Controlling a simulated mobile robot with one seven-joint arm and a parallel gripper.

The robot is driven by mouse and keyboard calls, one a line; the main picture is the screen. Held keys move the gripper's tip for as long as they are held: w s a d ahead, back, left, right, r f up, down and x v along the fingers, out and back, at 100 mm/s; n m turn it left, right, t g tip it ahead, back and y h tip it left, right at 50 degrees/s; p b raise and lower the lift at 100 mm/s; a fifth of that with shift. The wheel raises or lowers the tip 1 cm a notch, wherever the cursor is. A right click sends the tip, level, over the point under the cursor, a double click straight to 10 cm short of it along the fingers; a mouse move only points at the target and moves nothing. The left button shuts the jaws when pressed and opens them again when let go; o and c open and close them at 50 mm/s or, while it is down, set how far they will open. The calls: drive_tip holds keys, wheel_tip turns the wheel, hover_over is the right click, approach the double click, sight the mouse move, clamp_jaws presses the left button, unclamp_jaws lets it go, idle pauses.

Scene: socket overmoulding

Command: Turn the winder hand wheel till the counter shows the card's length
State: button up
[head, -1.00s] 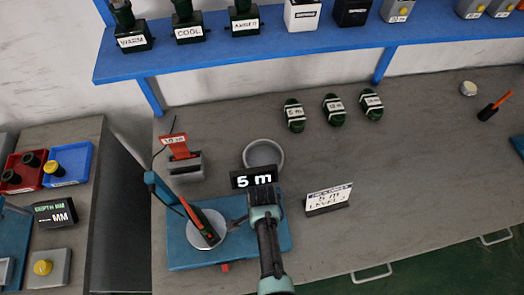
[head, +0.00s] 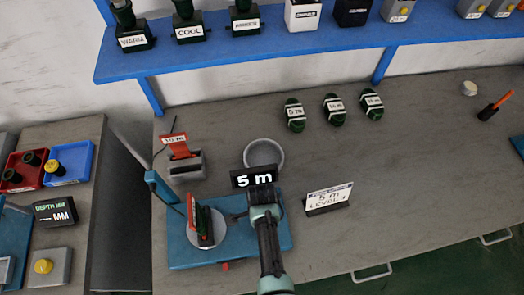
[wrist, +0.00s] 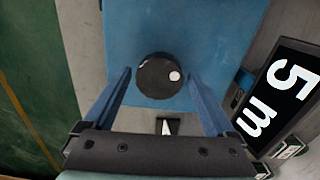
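The winder has a blue base (head: 182,262) and a pale round reel disc (head: 217,236) carrying an upright dark and red piece. Its counter (head: 253,177) reads "5 m"; it also shows in the wrist view (wrist: 279,100). The card (head: 329,198) stands to the right and reads "5 m" with a smaller line below. The dark round hand wheel (wrist: 153,80), with a white spot, lies between my gripper's blue fingers (wrist: 158,82) in the wrist view. The fingers are apart, with a visible gap on each side of the wheel. In the head view my arm hides the wheel.
A grey ring (head: 264,154) lies behind the counter. A grey block with a red tag (head: 180,148) stands at the back left. Several dark labelled pieces (head: 333,110) lie further back, below the blue shelf (head: 280,42). The bench right of the card is clear.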

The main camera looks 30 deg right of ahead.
drive_tip(key=shift+o, duration=0.3)
drive_tip(key=shift+r, duration=0.1)
wheel_tip(320, 180, up, 13)
idle(0.4)
idle(0.5)
